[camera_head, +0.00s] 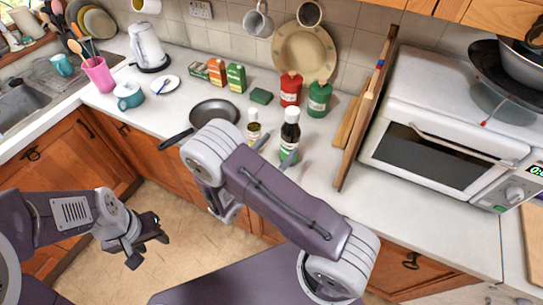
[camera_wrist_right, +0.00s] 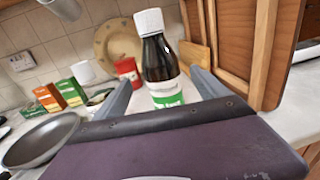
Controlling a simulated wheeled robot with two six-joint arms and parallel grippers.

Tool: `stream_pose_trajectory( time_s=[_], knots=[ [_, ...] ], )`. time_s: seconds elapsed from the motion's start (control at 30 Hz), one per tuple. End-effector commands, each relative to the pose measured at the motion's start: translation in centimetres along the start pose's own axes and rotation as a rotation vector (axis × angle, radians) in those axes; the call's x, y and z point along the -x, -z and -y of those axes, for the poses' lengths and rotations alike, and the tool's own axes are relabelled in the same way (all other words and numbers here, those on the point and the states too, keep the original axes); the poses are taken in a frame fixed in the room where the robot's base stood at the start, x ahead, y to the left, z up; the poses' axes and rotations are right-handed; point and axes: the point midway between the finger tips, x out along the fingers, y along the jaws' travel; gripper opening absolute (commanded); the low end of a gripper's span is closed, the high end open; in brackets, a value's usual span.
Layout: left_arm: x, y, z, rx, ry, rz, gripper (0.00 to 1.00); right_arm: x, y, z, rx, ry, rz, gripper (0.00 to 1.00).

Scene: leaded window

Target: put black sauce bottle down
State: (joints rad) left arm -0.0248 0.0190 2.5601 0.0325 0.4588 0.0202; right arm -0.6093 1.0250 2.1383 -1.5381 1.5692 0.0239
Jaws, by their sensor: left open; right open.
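The black sauce bottle (camera_head: 291,133), dark with a white cap and a white and green label, stands upright on the white worktop (camera_head: 210,85). In the right wrist view the bottle (camera_wrist_right: 160,62) is upright between the two fingers. My right gripper (camera_head: 275,150) is open, with a finger on either side of the bottle and space beside it. Its base is partly hidden by the gripper. My left gripper (camera_head: 150,243) is open and empty over the floor, away from the worktop.
A small white-capped bottle (camera_head: 253,127) and a frying pan (camera_head: 214,112) stand left of the sauce bottle. Red (camera_head: 290,90) and green (camera_head: 319,99) canisters are behind it. A wooden board (camera_head: 368,105) stands to its right, beside the white oven (camera_head: 440,145).

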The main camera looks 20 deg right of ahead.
Motion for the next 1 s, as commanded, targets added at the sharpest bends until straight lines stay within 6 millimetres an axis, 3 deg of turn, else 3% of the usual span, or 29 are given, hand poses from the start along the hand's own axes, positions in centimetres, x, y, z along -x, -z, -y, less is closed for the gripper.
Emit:
stream_pose_trajectory(
  time_s=[0.1,0.2,0.43,0.5,0.57,0.63,0.7,0.73,0.83,0.9,1.0],
  knots=[
    [-0.7,-0.1,0.0,0.000,0.000,0.000,0.44,2.5,0.2,-0.1,-0.002,-0.005,0.000,0.83],
    [-0.9,-0.1,0.0,0.000,0.000,0.000,0.44,3.8,0.1,-0.1,-0.001,-0.003,0.000,0.83],
    [-0.9,-0.1,0.0,0.000,0.000,0.000,0.44,4.4,-0.1,0.4,-0.005,0.017,-0.009,0.83],
    [-0.9,-0.1,0.0,0.000,0.000,0.000,0.44,3.5,0.0,2.5,-0.036,0.114,-0.063,0.83],
    [-0.9,-0.1,0.0,0.000,0.000,0.000,0.44,2.7,0.3,6.3,-0.106,0.290,-0.165,0.83],
    [-0.9,-0.1,0.0,0.000,0.000,0.000,0.44,3.4,1.6,12.0,-0.265,0.580,-0.345,0.83],
    [-0.9,-0.1,0.0,0.000,0.000,0.000,0.44,6.3,3.4,15.9,-0.499,0.881,-0.535,0.83],
    [-0.9,-0.1,0.0,0.000,0.000,0.000,0.44,7.8,4.0,16.6,-0.618,1.000,-0.609,0.83],
    [-0.9,-0.1,0.0,0.000,0.000,0.000,0.44,11.8,5.0,15.2,-1.057,1.317,-0.804,0.83],
    [-0.9,-0.1,0.0,0.000,0.000,0.000,0.44,12.6,4.5,12.8,-1.343,1.453,-0.879,0.83],
    [-0.9,-0.1,0.0,0.000,0.000,0.000,0.44,12.2,3.4,10.5,-1.622,1.549,-0.919,0.83]
  ],
)
